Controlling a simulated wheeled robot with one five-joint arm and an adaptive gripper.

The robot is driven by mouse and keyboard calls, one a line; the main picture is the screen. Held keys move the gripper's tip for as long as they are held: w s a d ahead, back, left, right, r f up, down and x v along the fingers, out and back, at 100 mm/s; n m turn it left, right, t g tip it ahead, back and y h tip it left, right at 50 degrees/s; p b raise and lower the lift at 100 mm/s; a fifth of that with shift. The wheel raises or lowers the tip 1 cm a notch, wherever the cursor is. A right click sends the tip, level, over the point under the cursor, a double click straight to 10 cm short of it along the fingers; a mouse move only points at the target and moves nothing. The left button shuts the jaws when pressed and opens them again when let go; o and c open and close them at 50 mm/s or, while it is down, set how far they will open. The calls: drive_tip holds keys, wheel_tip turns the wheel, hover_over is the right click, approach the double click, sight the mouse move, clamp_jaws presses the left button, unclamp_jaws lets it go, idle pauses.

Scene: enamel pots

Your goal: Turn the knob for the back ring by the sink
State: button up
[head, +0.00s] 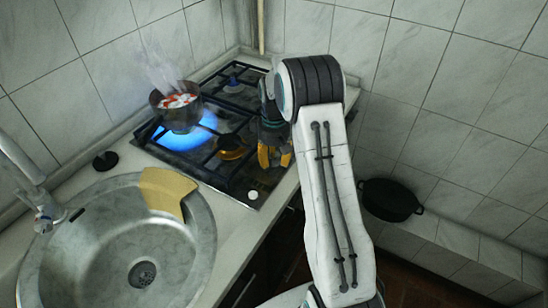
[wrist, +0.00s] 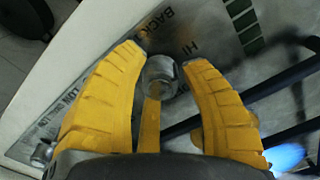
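In the wrist view a round silver knob (wrist: 162,72) sits on the steel panel, with the printed words "BACK" and "HI" beside it. My gripper (wrist: 166,58) has its yellow fingers spread on either side of this knob, with narrow gaps; I see no clear contact. In the head view my gripper (head: 275,157) points down over the right edge of the hob (head: 228,180) and hides that knob. A second knob (wrist: 42,152) shows at the lower left of the wrist view, and a pale knob (head: 252,195) shows at the hob's near corner.
A steaming dark pot (head: 178,114) with red and white contents stands over a blue flame (head: 181,138) near the sink (head: 120,245). A black pan (head: 390,199) sits on a tiled ledge at right.

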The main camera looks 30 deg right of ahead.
clamp_jaws()
drive_tip(key=shift+m, duration=0.3)
drive_tip(key=m, duration=0.4)
drive_tip(key=shift+b, duration=0.4)
drive_tip(key=m, duration=0.4)
drive_tip(key=shift+m, duration=0.3)
drive_tip(key=m, duration=0.4)
drive_tip(key=shift+b, duration=0.4)
drive_tip(key=m, duration=0.4)
drive_tip(key=shift+m, duration=0.5)
